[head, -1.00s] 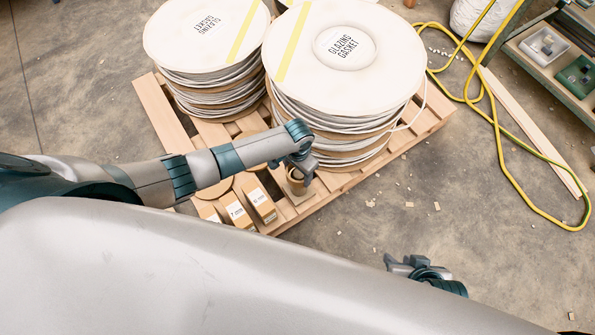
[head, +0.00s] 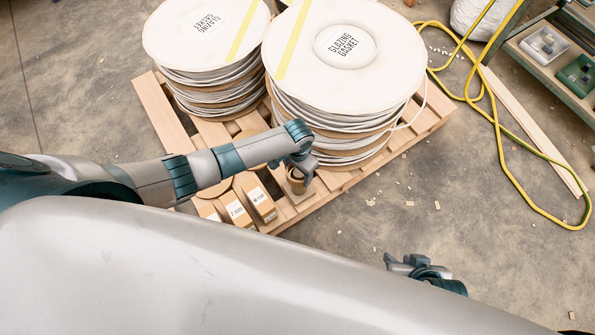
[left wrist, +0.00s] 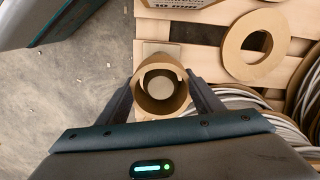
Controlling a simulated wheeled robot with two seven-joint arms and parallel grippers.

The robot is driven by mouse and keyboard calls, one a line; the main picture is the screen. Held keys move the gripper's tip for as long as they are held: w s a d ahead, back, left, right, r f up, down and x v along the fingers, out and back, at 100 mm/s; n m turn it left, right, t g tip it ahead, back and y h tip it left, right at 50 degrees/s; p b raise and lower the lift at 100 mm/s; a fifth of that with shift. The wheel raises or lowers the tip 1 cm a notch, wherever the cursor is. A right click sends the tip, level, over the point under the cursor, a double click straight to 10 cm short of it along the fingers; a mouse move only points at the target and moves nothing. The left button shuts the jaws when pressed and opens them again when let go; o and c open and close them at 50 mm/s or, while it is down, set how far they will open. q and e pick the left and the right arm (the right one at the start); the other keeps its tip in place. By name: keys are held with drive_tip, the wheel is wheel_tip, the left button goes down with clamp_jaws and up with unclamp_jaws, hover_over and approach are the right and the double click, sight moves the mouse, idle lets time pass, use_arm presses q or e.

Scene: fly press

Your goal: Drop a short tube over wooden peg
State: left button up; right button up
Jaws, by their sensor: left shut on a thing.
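My left gripper (head: 302,172) is low over the front edge of the pallet. It is shut on a short brown cardboard tube (left wrist: 161,110), with one finger on each side; the tube also shows in the head view (head: 297,186). The tube looks upright, over a small square wooden board. Through its opening the round pale top of the wooden peg (left wrist: 161,88) shows, roughly centred. I cannot tell how far down over the peg the tube is. My right gripper (head: 405,264) is at the lower right, apart from the pallet; its jaws are not clear.
Two stacks of large white reels (head: 345,75) stand on the wooden pallet (head: 155,105). Small labelled cartons (head: 262,205) lie left of the tube. A flat cardboard ring (left wrist: 232,50) lies on the slats. A yellow hose (head: 503,170) and a plank lie on the floor at right.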

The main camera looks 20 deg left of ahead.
use_arm(q)
drive_tip(key=o, duration=1.1)
drive_tip(key=shift+o, duration=0.6)
drive_tip(key=o, duration=0.3)
drive_tip(key=shift+o, duration=0.2)
